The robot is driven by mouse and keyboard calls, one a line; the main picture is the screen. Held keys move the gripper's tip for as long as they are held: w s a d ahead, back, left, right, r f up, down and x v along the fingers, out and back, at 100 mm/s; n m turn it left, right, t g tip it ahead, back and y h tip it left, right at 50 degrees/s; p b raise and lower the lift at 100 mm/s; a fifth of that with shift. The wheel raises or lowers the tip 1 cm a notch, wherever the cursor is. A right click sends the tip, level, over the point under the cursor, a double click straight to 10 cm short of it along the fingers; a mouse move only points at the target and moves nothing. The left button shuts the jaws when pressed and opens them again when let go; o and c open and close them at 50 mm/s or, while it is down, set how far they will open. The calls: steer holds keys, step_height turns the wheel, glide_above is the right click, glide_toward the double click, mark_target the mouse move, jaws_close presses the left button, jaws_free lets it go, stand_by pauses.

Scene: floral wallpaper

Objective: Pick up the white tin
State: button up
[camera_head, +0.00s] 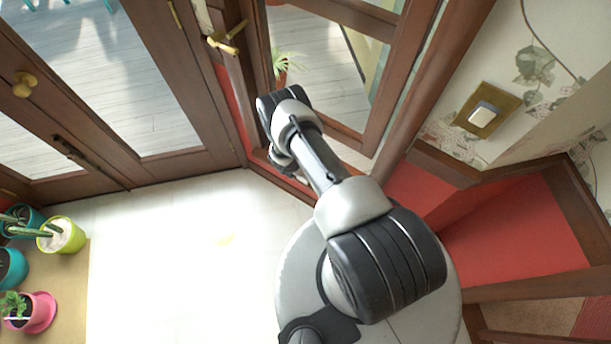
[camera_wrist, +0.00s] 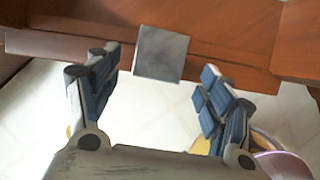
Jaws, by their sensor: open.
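A small greyish-white square thing (camera_wrist: 162,54) shows in the wrist view, in front of brown wood. It may be the white tin, but I cannot tell for sure. My gripper (camera_wrist: 160,64) is open in the wrist view, with one blue-padded finger on each side of the picture. The square thing appears between and beyond the fingertips, and the jaws hold nothing. I cannot tell its exact distance. In the head view I make out no tin, and my arm hides part of the floor near the door.
Wooden glazed doors (camera_head: 130,80) and red panels (camera_head: 515,230) bound the pale floor (camera_head: 180,270). Potted plants, including a yellow-green pot (camera_head: 68,238) and a pink pot (camera_head: 40,312), stand at the left. A lilac rounded thing (camera_wrist: 283,165) lies near the right finger. The floor at centre left is clear.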

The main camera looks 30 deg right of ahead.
steer(key=shift+b+x, duration=2.2)
steer(key=shift+x, duration=0.95)
steer(key=shift+w+d+r, duration=0.1)
steer(key=shift+d+r, duration=0.05)
steer(key=shift+d, duration=0.1)
steer(key=c, duration=1.3)
